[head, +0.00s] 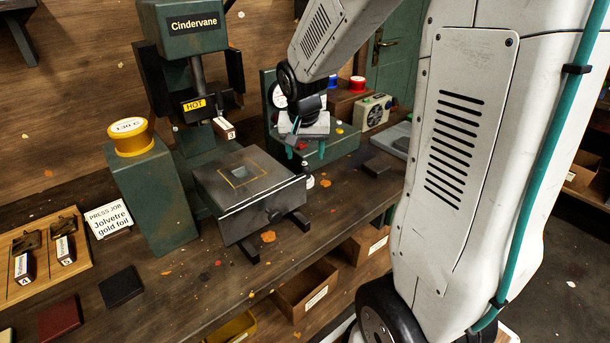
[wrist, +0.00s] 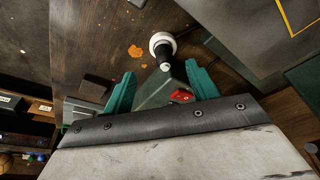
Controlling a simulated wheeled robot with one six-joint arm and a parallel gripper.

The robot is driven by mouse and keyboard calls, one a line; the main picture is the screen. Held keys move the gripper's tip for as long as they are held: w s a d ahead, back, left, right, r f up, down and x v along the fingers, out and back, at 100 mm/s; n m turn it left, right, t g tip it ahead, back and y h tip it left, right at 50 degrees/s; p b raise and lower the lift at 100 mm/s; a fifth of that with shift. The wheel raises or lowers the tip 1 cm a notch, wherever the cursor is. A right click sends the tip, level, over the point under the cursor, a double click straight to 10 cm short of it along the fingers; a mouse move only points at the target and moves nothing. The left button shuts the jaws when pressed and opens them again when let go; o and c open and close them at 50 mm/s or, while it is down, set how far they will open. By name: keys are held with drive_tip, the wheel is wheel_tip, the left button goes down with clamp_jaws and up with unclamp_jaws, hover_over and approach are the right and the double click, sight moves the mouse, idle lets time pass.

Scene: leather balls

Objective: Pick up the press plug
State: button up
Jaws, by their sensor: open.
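What looks like the press plug (wrist: 163,50), a small dark cylinder with a white collar and pale tip, stands on the workbench in the wrist view. In the head view a small whitish piece at that spot (head: 308,181) shows just below my gripper, partly hidden by it. My gripper (head: 305,152) has two teal fingers and is apart and empty above the bench, right of the press bed. In the wrist view the plug lies beyond the fingertips of my gripper (wrist: 160,80), between their lines, and is not touched.
The press bed (head: 250,185) stands close left of the plug, under the green Cindervane press (head: 190,35) with its HOT sign. A green machine (head: 345,142) is behind my gripper. The bench front has orange spots.

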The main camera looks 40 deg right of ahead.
sight(305, 165)
drive_tip(key=shift+m, duration=0.3)
drive_tip(key=x, duration=0.3)
drive_tip(key=w+x, duration=0.1)
drive_tip(key=x, duration=0.2)
drive_tip(key=d+x, duration=0.1)
drive_tip(key=x, duration=0.3)
drive_tip(key=shift+w+r, duration=0.25)
drive_tip(key=shift+r, duration=0.05)
drive_tip(key=c, duration=1)
